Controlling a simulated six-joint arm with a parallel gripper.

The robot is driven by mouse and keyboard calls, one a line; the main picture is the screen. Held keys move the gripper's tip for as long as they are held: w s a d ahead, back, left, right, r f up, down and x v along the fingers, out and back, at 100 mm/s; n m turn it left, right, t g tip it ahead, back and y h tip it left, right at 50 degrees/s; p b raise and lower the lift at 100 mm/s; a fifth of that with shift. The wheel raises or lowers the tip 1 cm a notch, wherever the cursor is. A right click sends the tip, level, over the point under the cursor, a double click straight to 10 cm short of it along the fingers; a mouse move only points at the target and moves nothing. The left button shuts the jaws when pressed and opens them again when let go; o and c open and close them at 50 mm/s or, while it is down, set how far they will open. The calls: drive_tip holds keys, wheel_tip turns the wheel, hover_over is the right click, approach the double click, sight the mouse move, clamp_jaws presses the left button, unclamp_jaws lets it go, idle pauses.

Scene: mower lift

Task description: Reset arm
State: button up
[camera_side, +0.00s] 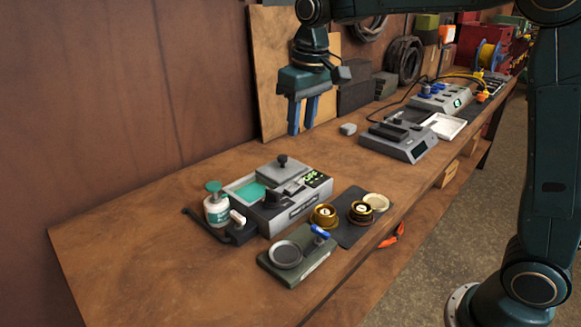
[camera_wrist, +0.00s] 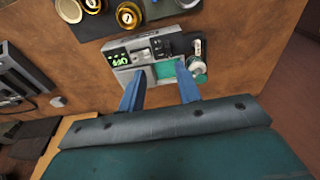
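My gripper (camera_side: 302,116) hangs above the bench, with its two blue fingers pointing down. In the wrist view the fingers (camera_wrist: 160,92) stand well apart, with nothing between them, so it is open and empty. It is above and behind a grey device (camera_side: 290,195) with a green display, a teal area and a lidded top. The same device (camera_wrist: 140,50) shows beyond the fingertips in the wrist view, apart from them.
A white-and-teal bottle (camera_side: 217,208) stands left of the device. Brass weights (camera_side: 324,214) and a small grey unit with a round dish (camera_side: 287,254) stand in front. More devices (camera_side: 398,140) are at the right. Boards (camera_side: 275,70) lean on the wall. The bench's left end is clear.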

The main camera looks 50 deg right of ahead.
drive_tip(key=s+d+f+t, duration=0.1)
drive_tip(key=s+t, duration=0.1)
drive_tip(key=s, duration=1.1)
drive_tip(key=s+d+f+t, duration=0.1)
drive_tip(key=s+t, duration=0.1)
drive_tip(key=s, duration=1.1)
drive_tip(key=shift+s+d+f, duration=0.15)
drive_tip(key=shift+d+f, duration=0.1)
drive_tip(key=shift+f, duration=0.1)
